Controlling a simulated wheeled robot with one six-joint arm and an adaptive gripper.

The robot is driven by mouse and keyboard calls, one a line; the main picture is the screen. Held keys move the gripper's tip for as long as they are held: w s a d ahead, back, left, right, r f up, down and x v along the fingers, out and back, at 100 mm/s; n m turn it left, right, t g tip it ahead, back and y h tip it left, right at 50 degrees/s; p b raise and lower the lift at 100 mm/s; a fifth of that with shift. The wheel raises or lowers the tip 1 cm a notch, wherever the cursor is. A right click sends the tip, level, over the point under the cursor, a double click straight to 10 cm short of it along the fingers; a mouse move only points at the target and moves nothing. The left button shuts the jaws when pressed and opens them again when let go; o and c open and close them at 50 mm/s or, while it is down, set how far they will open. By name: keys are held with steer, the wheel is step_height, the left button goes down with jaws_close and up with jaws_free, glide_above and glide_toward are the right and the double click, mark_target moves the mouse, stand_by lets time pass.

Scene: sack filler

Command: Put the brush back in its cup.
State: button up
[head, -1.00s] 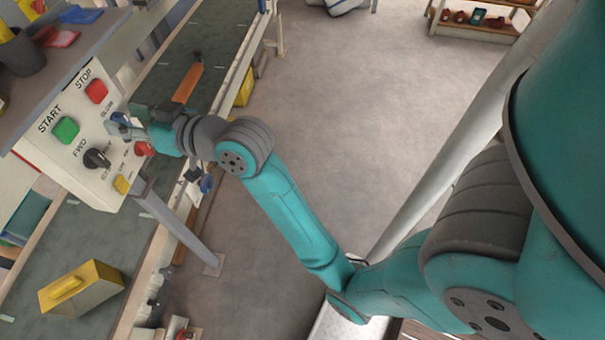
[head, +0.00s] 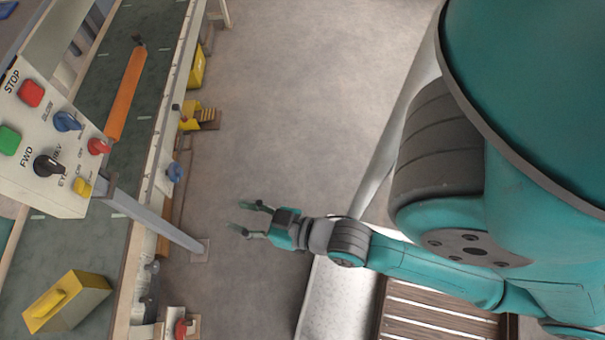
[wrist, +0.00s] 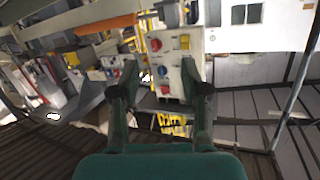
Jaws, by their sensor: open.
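My gripper (head: 240,218) is open and empty, out over the bare floor to the right of the conveyor. In the wrist view its two fingers (wrist: 162,88) are spread, with nothing held between them. I cannot make out a brush or its cup for certain in either current view. A yellow block with a raised grip (head: 66,302) lies on the conveyor belt at the lower left of the head view, well away from my gripper. I cannot tell whether it has bristles.
A control panel (head: 40,190) with coloured buttons and knobs stands left of my gripper; it also shows in the wrist view (wrist: 172,58). A grey post (head: 150,220) slants below it. An orange bar (head: 126,95) spans the belt. The floor (head: 290,110) is clear.

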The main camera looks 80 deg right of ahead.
steer(key=s+a+n, duration=0.1)
steer(key=s+n, duration=0.1)
steer(key=s, duration=1.2)
steer(key=shift+s+g+y, duration=0.25)
steer(key=shift+g+y, duration=0.05)
steer(key=shift+g, duration=0.1)
